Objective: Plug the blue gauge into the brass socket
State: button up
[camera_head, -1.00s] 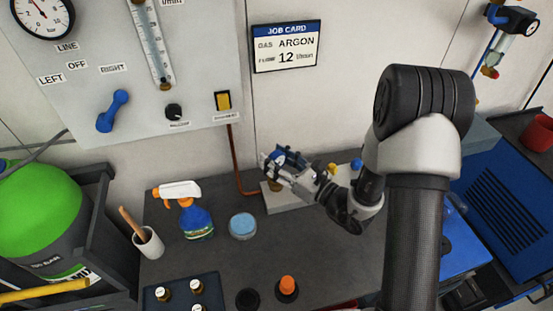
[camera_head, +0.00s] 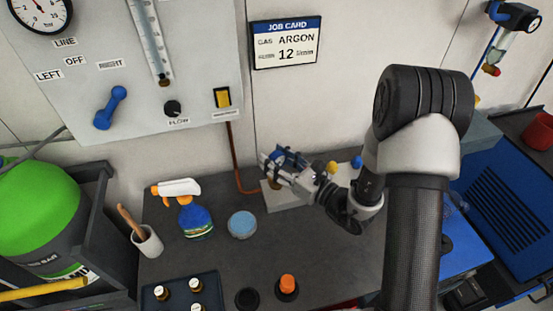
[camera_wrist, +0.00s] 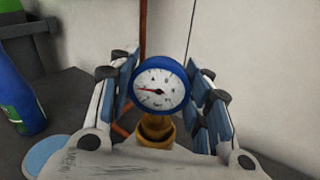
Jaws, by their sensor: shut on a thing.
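The blue gauge (camera_wrist: 160,84) has a round white dial and sits between the fingers of my gripper (camera_wrist: 161,95) in the wrist view. My gripper is shut on it. The brass socket (camera_wrist: 156,130) shows just below the gauge in the wrist view; whether the gauge's stem is inside it or only above it, I cannot tell. In the head view my gripper (camera_head: 282,164) is over the left end of a pale block (camera_head: 285,198) against the back wall. There the gripper mostly hides the gauge and the socket.
A spray bottle (camera_head: 196,220), a light blue round tin (camera_head: 242,224) and a cup with a brush (camera_head: 147,241) stand left of my gripper. A tray of brass fittings (camera_head: 180,291) and an orange-capped item (camera_head: 288,284) are at the front. A copper pipe (camera_head: 233,155) runs down the wall.

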jog(key=shift+f, duration=0.1)
jog(key=o, duration=1)
jog(key=shift+o, duration=0.2)
jog(key=v, duration=1.1)
